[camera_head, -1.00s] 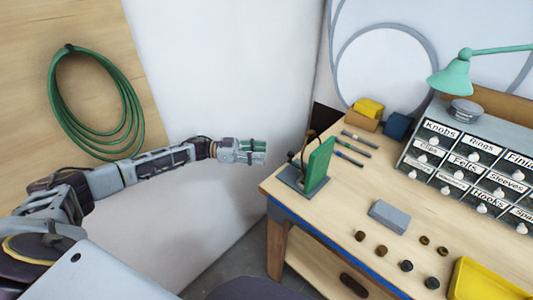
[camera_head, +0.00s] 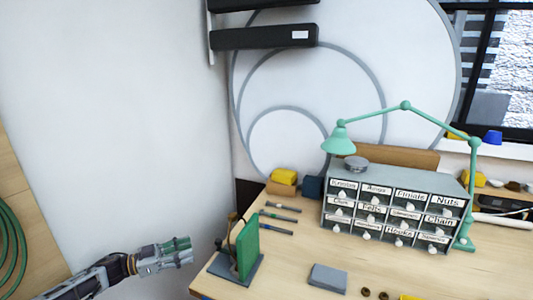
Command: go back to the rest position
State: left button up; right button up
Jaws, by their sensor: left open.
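My left gripper (camera_head: 178,254) reaches in from the lower left, in front of the white wall. It is open and I see nothing between its fingers. It is apart from the workbench (camera_head: 285,266), to the left of its near left corner. My right gripper is out of the picture.
A green panel on a grey stand (camera_head: 246,252) is at the bench's left edge, nearest my left gripper. A labelled drawer cabinet (camera_head: 392,240), a green lamp (camera_head: 338,140) and a grey block (camera_head: 328,277) are on the bench. A green coil (camera_head: 12,245) hangs at far left.

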pick_arm(q)
jog(key=w+a+f+n+t+y, duration=0.1)
jog(key=a+f+n+t+y, duration=0.2)
jog(key=f, duration=0.8)
jog(key=w+a+f+n+t+y, duration=0.1)
jog(key=w+f+n+t+y, duration=0.3)
jog(key=f, duration=0.6)
jog(key=s+a+f+n+g+y, duration=0.1)
jog(key=s+f+n+g+y, duration=0.2)
jog(key=s+f, duration=0.95)
jog(key=s+a+f+g+y, duration=0.2)
jog(key=s+f+y, duration=0.3)
jog(key=s+f, duration=0.75)
jog(key=s+d+f+g, duration=0.2)
jog(key=s+f, duration=0.4)
jog(key=s, duration=0.5)
jog(key=s+d+f+g+y, duration=0.1)
jog(key=s+d+f+g, duration=0.2)
jog(key=s, duration=0.9)
jog(key=s+d+f+g, duration=0.3)
jog(key=s+f, duration=0.7)
jog(key=s, duration=0.1)
jog(key=shift+s+d+n+g, duration=0.2)
jog(key=shift+d+n+g, duration=0.05)
jog(key=shift+n+g, duration=0.05)
